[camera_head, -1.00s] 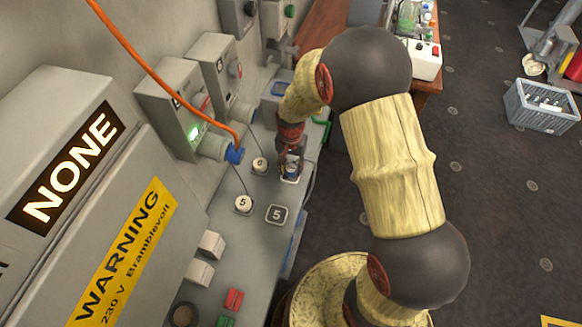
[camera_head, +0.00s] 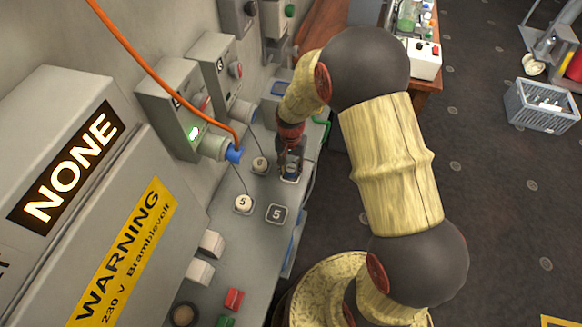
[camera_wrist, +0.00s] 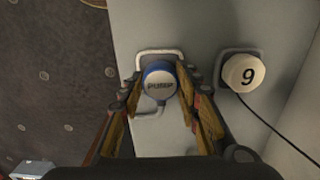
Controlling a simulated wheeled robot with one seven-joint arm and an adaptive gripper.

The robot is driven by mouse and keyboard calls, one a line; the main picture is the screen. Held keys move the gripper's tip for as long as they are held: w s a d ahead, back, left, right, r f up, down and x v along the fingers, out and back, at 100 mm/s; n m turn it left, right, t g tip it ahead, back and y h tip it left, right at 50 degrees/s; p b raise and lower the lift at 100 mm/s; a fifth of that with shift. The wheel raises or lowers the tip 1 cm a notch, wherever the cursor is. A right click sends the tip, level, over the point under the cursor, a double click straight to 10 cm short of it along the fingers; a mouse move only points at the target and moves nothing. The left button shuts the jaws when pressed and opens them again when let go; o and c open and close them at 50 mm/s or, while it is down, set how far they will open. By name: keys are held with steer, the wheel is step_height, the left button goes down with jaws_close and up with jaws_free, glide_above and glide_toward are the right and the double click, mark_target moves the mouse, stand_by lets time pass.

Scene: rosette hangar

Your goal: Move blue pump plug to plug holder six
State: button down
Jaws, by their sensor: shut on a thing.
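The blue pump plug (camera_wrist: 158,82), a round cap marked PUMP with a pale top and blue rim, sits between the fingers of my gripper (camera_wrist: 157,90) in the wrist view. My gripper is shut on it. In the head view my gripper (camera_head: 290,162) is over a pale holder plate (camera_head: 289,180) on the grey bench, beside the round tag six (camera_head: 260,164). In the wrist view that tag (camera_wrist: 244,72) appears upside down, like a nine. The plug is at the holder plate; its lower part is hidden, so I cannot tell how deep it sits.
An orange cable (camera_head: 160,78) runs to a blue connector (camera_head: 234,153) at a wall box with a green light. Red and green blocks lie on the near bench (camera_head: 262,245).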

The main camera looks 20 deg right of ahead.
steer(key=shift+f, duration=0.3)
steer(key=c, duration=1.3)
jaws_free()
steer(key=shift+o, duration=0.4)
step_height(320, 180, up, 12)
